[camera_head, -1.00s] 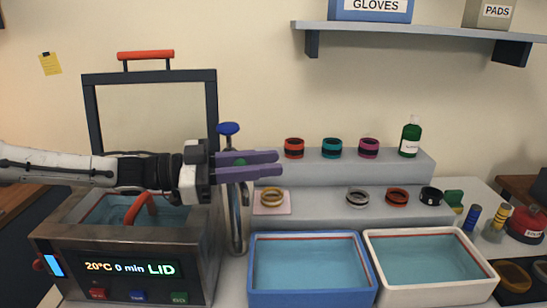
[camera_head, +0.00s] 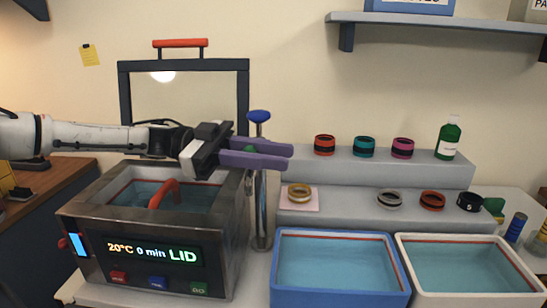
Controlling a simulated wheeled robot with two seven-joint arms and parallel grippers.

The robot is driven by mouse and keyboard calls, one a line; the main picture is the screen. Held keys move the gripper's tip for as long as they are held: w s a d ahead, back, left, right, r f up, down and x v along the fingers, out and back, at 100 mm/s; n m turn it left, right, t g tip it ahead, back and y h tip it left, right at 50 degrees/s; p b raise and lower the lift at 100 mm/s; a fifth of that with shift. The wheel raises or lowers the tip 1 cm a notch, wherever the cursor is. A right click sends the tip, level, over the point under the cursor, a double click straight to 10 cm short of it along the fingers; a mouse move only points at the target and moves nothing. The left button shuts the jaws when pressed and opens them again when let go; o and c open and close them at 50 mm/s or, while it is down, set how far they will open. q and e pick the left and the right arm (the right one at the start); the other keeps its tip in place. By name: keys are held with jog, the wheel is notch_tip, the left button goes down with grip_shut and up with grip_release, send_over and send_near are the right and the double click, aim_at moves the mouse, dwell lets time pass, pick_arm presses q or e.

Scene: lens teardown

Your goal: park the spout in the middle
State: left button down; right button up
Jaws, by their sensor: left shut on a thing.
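The tap (camera_head: 260,205) is a metal post with a blue knob on top, between the lidded bath and the blue tub (camera_head: 340,298). My left gripper (camera_head: 287,156), with purple fingers, reaches in from the left and crosses the post just below the knob. It is shut on the spout, which is mostly hidden by the fingers; a small green part shows beside them. I cannot tell exactly where the spout's outlet points. The white tub (camera_head: 470,298) stands right of the blue tub. My right gripper is not in view.
The metal bath (camera_head: 100,215) with a red-handled raised lid (camera_head: 183,62) stands left. Its display reads 20°C, 0 min, LID. Several lens rings, including a red one (camera_head: 324,145), stand on the grey steps (camera_head: 375,170) behind the tubs, with a green bottle (camera_head: 448,138).

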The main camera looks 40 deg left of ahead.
pick_arm(q)
jog(key=shift+r, duration=0.1)
jog(key=c, duration=1.5)
grip_release()
jog(key=shift+c, duration=0.2)
jog(key=v, duration=1)
jog(key=shift+a+p, duration=0.15)
jog(key=shift+p, duration=0.25)
